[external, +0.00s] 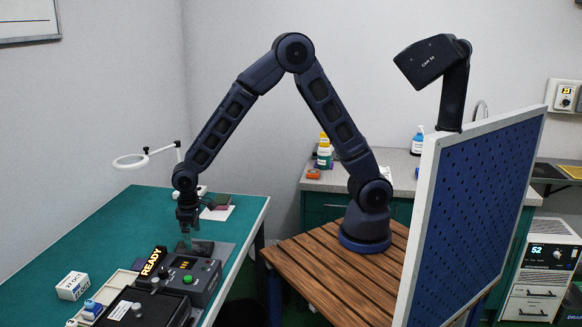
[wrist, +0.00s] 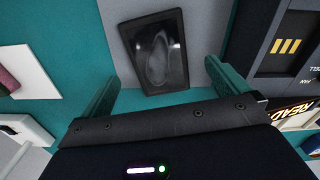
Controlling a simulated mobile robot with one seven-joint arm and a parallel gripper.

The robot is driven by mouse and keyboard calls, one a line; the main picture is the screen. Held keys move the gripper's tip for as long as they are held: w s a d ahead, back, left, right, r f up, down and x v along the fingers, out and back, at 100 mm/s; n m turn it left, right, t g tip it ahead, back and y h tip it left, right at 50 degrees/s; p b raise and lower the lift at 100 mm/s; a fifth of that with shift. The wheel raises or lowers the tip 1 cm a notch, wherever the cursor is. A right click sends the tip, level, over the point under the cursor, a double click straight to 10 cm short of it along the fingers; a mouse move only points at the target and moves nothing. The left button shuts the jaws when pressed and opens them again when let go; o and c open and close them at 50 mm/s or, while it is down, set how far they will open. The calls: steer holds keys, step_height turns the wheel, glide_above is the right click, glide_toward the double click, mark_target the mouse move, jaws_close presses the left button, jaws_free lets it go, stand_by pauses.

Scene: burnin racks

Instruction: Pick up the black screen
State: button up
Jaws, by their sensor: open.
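The black screen (wrist: 155,50) is a dark, glossy rectangle with a thin frame and a pale reflection. It lies on a light grey surface in the wrist view. In the external view the screen (external: 203,248) is a small dark slab at the bench's right side, partly hidden by my gripper. My gripper (external: 187,241) points down just above it. In the wrist view the green fingers of my gripper (wrist: 163,72) are apart, one on either side of the screen, with nothing held between them. I cannot tell the exact height gap.
A dark test unit (external: 190,278) with a green button and a READY sign (external: 153,261) stands close beside the screen. A white box (external: 73,286) and a tray of small parts lie further left. A ring lamp (external: 131,161) stands behind. Open green bench (external: 110,225) lies to the left.

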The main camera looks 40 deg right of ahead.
mark_target(200, 249)
steer(key=shift+w+a+f, duration=0.1)
steer(key=shift+w+f, duration=0.05)
steer(key=shift+f, duration=1.05)
steer(key=shift+w+a+f, duration=0.1)
steer(key=shift+f, duration=1.05)
steer(key=c, duration=1.1)
steer(key=shift+r, duration=0.15)
